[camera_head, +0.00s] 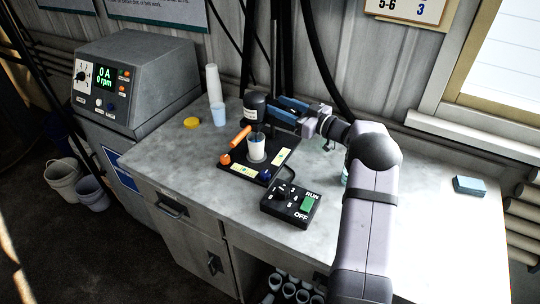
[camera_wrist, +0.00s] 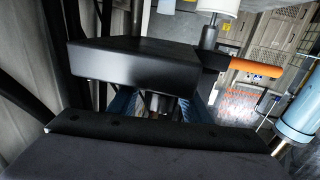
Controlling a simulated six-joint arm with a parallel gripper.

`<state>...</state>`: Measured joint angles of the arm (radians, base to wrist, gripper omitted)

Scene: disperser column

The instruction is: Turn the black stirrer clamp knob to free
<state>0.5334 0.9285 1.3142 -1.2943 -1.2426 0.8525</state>
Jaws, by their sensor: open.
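The black stirrer head (camera_head: 256,101) sits on its column above a white cup (camera_head: 257,149). An orange handle (camera_head: 240,136) sticks out from it to the lower left. In the wrist view the black block of the stirrer (camera_wrist: 135,62) fills the upper middle, and the orange handle (camera_wrist: 255,68) is at its right. My gripper (camera_head: 279,109) is open at the right side of the stirrer head. In the wrist view its blue fingers (camera_wrist: 160,103) straddle a small dark round part below the block. I cannot tell whether this is the clamp knob or whether the fingers touch it.
A RUN/OFF switch box (camera_head: 290,204) stands in front. A grey meter unit (camera_head: 135,80), stacked cups (camera_head: 213,84) and a yellow lid (camera_head: 192,122) are left.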

